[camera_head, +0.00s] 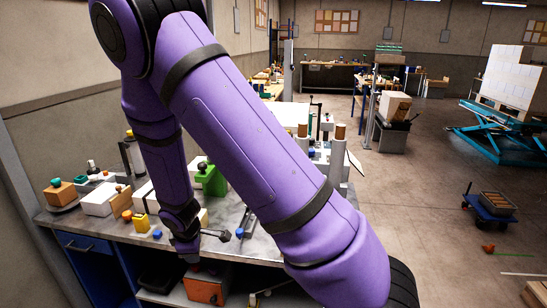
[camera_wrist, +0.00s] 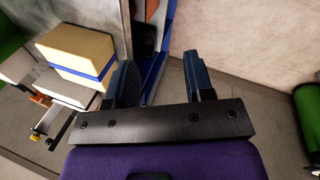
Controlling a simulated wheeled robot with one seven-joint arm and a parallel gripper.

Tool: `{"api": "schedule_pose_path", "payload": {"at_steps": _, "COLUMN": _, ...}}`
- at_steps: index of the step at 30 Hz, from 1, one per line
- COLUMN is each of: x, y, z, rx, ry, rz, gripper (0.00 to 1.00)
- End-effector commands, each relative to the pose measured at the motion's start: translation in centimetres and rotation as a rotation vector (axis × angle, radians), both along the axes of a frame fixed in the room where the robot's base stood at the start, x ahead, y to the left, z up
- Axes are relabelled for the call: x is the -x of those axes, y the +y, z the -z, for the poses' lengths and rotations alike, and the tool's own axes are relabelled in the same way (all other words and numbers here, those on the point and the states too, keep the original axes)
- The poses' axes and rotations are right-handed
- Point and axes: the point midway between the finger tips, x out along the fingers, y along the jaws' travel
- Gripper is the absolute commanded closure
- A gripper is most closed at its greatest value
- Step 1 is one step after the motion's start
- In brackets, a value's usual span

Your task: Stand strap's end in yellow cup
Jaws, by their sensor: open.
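In the wrist view my gripper (camera_wrist: 162,82) is open, its two dark fingers apart with nothing held between them. Beyond the fingers are a blue panel edge and bare grey surfaces. In the head view a small yellow cup (camera_head: 140,223) stands near the front left of the grey workbench (camera_head: 105,227), left of my arm's lower end.
White boxes (camera_head: 97,200), an orange-brown box (camera_head: 60,195) and a green holder (camera_head: 211,180) stand on the bench. A small blue item (camera_head: 157,234) lies by the cup. An orange bin (camera_head: 205,289) sits below. My arm hides much of the bench's middle.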

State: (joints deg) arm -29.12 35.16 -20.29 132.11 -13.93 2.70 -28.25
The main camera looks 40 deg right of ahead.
Motion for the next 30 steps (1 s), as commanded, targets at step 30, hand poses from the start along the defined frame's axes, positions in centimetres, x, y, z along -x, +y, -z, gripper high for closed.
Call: {"api": "schedule_pose_path", "payload": {"at_steps": 30, "x": 14.5, "y": -5.4, "z": -30.0, "rx": -0.381, "ry": -0.179, "rz": 0.652, "gripper": 0.52}}
